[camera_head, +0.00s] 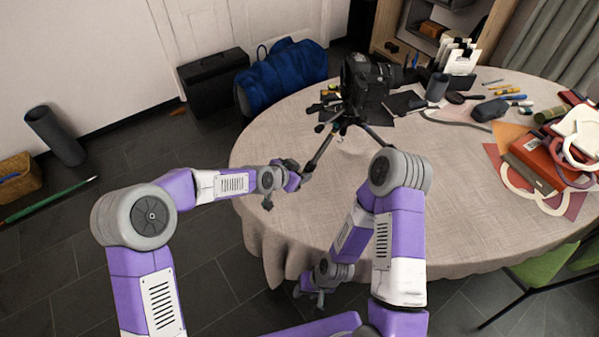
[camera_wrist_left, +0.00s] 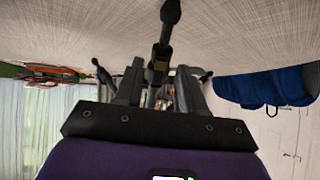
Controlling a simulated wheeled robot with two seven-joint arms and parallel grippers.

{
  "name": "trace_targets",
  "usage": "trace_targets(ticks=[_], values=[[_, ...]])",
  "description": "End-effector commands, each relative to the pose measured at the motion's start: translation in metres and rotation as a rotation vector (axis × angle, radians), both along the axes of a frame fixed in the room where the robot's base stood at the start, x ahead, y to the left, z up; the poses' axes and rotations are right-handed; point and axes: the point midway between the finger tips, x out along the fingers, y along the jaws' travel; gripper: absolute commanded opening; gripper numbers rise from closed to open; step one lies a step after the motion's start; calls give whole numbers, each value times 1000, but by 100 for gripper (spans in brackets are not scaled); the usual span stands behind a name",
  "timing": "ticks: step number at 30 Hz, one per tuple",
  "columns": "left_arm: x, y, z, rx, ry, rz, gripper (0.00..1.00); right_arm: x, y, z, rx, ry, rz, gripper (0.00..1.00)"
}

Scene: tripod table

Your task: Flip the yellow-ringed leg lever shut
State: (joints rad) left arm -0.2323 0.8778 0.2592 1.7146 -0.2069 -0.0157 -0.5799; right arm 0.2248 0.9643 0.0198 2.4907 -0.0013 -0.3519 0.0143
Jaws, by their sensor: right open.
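A black tripod (camera_head: 347,117) carrying a black camera (camera_head: 366,80) stands on the round cloth-covered table (camera_head: 262,150). Its near left leg (camera_head: 319,153) slopes down toward my left gripper (camera_head: 297,172), which is at the table's left side by the leg's lower end. In the left wrist view a dark leg (camera_wrist_left: 162,40) shows beyond and between the spread fingers of my left gripper (camera_wrist_left: 160,75). I cannot tell if they touch it. My right gripper (camera_head: 311,293) is open and empty, low beside the table's front edge.
A dark cup (camera_head: 437,87), pens and small items lie at the table's back right. Red books (camera_head: 535,160) lie at the right. A blue bag (camera_head: 285,75) and black case (camera_head: 213,82) stand behind left. The table's front middle is clear.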

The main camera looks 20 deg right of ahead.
Motion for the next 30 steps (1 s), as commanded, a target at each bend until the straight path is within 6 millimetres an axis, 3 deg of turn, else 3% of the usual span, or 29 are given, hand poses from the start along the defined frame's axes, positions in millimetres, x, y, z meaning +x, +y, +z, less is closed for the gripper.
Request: trace_targets(ticks=[14,30], values=[[-29,43,45,-1,-2,1,39,0,0,16,0,0,0,43],[-32,46,48,-1,-1,0,39,0,0,17,0,0,0,43]])
